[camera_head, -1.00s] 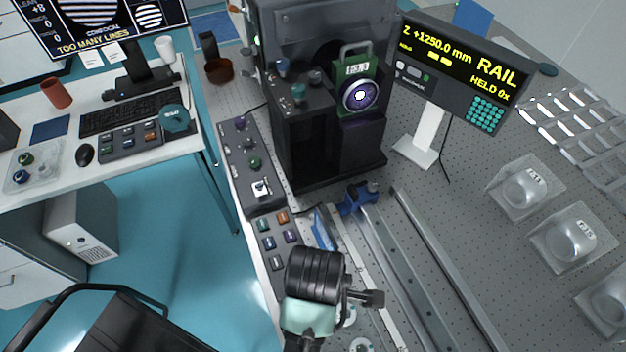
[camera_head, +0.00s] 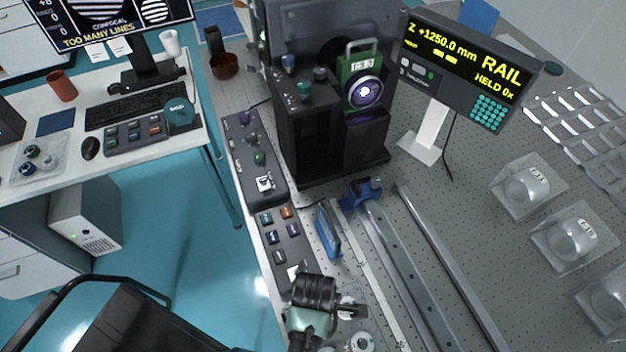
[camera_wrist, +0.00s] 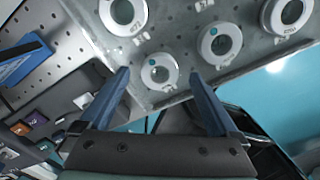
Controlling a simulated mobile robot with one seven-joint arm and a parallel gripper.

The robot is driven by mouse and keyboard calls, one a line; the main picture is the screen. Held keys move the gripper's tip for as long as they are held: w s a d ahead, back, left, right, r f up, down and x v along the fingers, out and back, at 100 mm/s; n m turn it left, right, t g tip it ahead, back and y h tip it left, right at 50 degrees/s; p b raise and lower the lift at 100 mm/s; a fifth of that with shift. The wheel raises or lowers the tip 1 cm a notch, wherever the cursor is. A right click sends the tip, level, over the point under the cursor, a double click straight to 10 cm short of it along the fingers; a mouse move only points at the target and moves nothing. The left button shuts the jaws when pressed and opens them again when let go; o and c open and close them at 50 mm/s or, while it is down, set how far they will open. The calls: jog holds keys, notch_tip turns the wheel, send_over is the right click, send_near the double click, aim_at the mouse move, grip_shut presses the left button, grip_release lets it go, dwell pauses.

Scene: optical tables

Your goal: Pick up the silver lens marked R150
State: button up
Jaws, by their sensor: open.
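Several silver ring-shaped lenses lie on a perforated metal plate (camera_wrist: 180,92) in the wrist view. One lens (camera_wrist: 160,72) shows between my fingers, one (camera_wrist: 220,43) to its right, one (camera_wrist: 122,15) at the top left and one (camera_wrist: 287,15) at the top right. Their small marks are too blurred for me to tell which is R150. My gripper (camera_wrist: 160,74) is open and empty, its blue fingers pointing toward the plate. In the head view a silver lens (camera_head: 362,342) shows at the bottom edge beside my arm; my wrist hides others.
A blue-framed item (camera_head: 328,232) and a button panel (camera_head: 283,236) lie beyond my wrist. Metal rails (camera_head: 400,265) run to the right. Clear boxes with lenses (camera_head: 528,186) stand farther right. The dark instrument (camera_head: 330,130) stands at the back.

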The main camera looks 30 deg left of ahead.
jog(key=shift+f, duration=0.65)
jog(key=c, duration=1.5)
